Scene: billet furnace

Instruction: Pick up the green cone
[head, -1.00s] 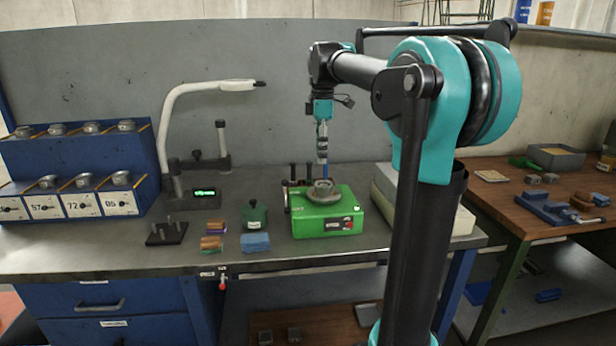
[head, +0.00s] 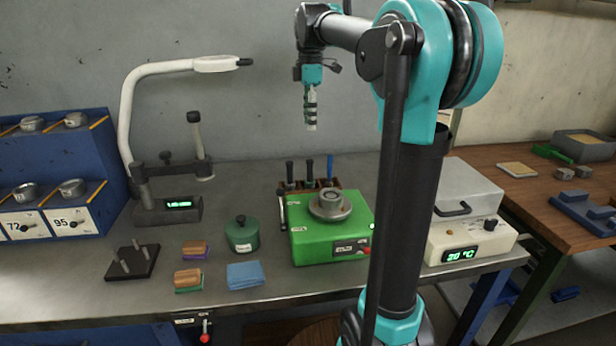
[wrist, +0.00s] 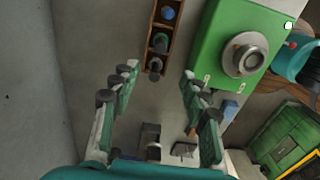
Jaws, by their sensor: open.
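I see no clear green cone in either view. A squat dark green lidded pot with a knob (head: 243,235) stands on the grey bench in the head view, left of a bright green machine (head: 303,238). My gripper (head: 311,127) hangs pointing down above and behind the machine, apart from everything. In the wrist view my gripper (wrist: 158,88) has its two fingers spread wide with nothing between them. The green machine also shows there at the upper right (wrist: 208,50).
A wooden rack with several handles (head: 310,184) stands behind the machine. A white lamp arm (head: 150,75), peg stand (head: 132,260), brushes (head: 188,279), blue cloth (head: 245,275) and a hotplate unit (head: 465,240) are on the bench.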

